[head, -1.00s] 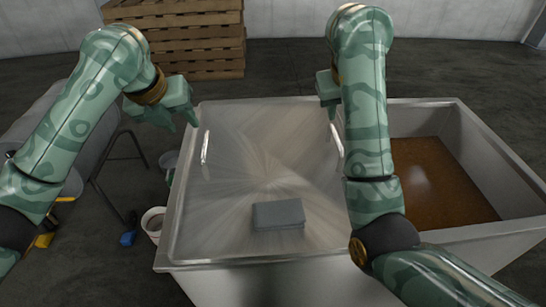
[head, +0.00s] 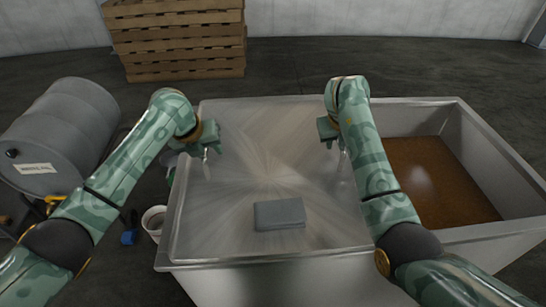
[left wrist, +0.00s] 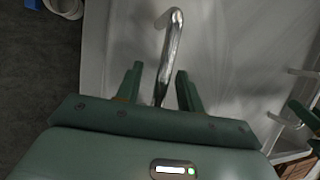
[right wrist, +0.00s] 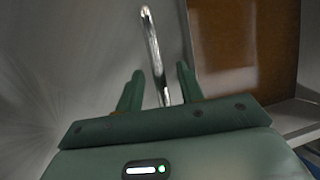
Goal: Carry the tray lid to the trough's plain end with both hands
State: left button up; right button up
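The tray lid (head: 255,150) is a brushed-metal sheet lying over the left part of the trough (head: 500,150), with a grey block (head: 280,214) on it. My left gripper (head: 212,150) is at the lid's left handle (head: 206,168). In the left wrist view the bar of this handle (left wrist: 173,50) stands between the open fingers, with gaps on both sides. My right gripper (head: 338,143) is at the right handle, partly hidden by my forearm. In the right wrist view that handle's bar (right wrist: 151,45) runs between the open fingers.
Brown contents (head: 430,180) show in the trough's uncovered right part. A grey drum (head: 65,130) lies on a stand at left. A white bucket (head: 153,222) and a blue item (head: 129,235) are on the floor.

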pick_arm(q)
jog(key=shift+w+d+f, duration=0.1)
jog(key=shift+w+f, duration=0.05)
jog(key=shift+f, duration=0.2)
pick_arm(e)
jog(key=shift+w+d+f, duration=0.1)
jog(key=shift+w+f, duration=0.05)
jog(key=shift+f, duration=0.25)
pick_arm(q)
grip_shut()
pick_arm(e)
grip_shut()
pick_arm(q)
jog(key=shift+r, duration=0.1)
pick_arm(e)
jog(key=shift+r, duration=0.1)
dwell(0.5)
